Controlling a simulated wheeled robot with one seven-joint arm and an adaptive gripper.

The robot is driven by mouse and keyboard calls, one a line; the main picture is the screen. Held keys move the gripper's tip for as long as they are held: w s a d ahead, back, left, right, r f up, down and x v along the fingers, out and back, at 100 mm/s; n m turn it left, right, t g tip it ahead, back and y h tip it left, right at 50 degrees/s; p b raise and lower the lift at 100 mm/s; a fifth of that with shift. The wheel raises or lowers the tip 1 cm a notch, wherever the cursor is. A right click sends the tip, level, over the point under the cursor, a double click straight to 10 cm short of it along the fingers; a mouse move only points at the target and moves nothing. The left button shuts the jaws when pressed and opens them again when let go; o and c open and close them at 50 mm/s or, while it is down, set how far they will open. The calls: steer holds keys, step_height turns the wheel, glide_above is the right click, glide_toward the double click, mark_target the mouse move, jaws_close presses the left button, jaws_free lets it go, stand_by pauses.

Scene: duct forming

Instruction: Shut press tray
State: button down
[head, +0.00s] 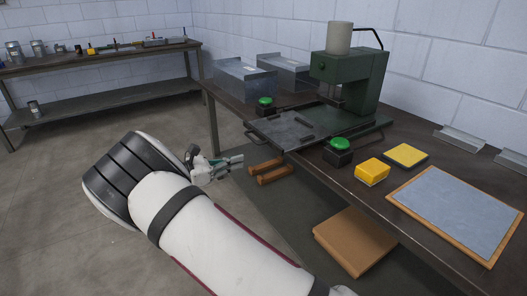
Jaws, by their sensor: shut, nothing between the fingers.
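The green press (350,80) stands on the workbench, with a pale cylinder on top. Its flat grey tray (283,129) sticks out in front of it, past the bench's front edge, with a handle at its left end. My gripper (240,160) is shut and empty. It is in front of the bench, below and left of the tray, apart from it in the picture. My white arm reaches up from the bottom.
Green buttons stand on either side of the tray, one behind (265,106) and one in front (339,149). Yellow blocks (372,172) and a framed grey panel (455,208) lie to the right. Metal ducts (245,80) stand behind. A brown box (354,241) is below.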

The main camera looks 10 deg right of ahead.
mark_target(307, 137)
steer(key=shift+n+t+h, duration=0.3)
steer(key=shift+n+t, duration=0.2)
steer(key=shift+t, duration=0.1)
steer(key=x, duration=0.4)
steer(key=w+f+x, duration=0.1)
steer(key=x, duration=0.7)
steer(key=shift+w+f, duration=0.3)
steer(key=shift+w, duration=0.2)
steer(key=shift+d, duration=0.1)
steer(key=b+x, duration=0.2)
steer(key=x, duration=1.5)
steer(key=shift+d+b, duration=0.15)
steer(key=shift+b, duration=0.2)
